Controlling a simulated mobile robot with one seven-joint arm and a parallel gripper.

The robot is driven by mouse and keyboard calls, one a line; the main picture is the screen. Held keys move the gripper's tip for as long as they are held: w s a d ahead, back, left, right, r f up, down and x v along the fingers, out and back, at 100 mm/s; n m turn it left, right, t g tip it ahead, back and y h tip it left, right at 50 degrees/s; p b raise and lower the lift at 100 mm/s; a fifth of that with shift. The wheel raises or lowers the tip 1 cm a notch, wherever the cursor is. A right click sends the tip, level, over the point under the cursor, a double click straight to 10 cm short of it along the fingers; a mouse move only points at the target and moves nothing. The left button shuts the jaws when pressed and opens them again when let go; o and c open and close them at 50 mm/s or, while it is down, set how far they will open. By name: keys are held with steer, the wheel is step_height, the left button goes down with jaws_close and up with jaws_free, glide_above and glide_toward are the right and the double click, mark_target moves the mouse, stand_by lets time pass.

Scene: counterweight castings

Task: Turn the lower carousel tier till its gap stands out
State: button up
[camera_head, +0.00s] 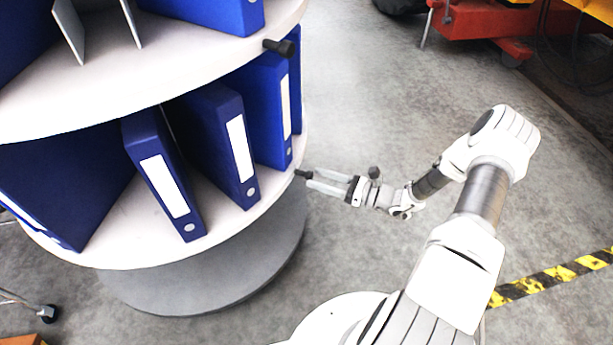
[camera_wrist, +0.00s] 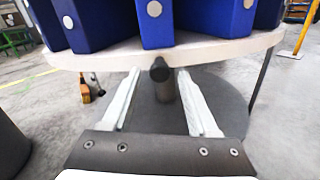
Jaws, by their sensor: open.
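The lower carousel tier (camera_head: 115,248) is a round white shelf holding several blue binders, such as one with a white label (camera_head: 165,185). A gap shows between the leaning left binder (camera_head: 62,190) and that labelled binder. A dark knob (camera_head: 303,174) sticks out from the lower tier's right rim. My gripper (camera_head: 308,180) is open at this knob. In the wrist view the knob (camera_wrist: 159,70) stands between the tips of my two pale fingers (camera_wrist: 156,82), apparently apart from both. The tier's rim (camera_wrist: 210,50) lies just beyond the fingertips.
The upper tier (camera_head: 150,85) is above, with its own dark knob (camera_head: 279,47) on the right rim. A grey round base (camera_head: 215,283) stands below. Red machinery (camera_head: 480,18) is at the back right. Yellow-black tape (camera_head: 555,277) marks the floor.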

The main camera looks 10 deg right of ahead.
mark_target(307, 175)
steer(key=shift+x, duration=2.2)
steer(key=shift+c, duration=0.2)
jaws_close()
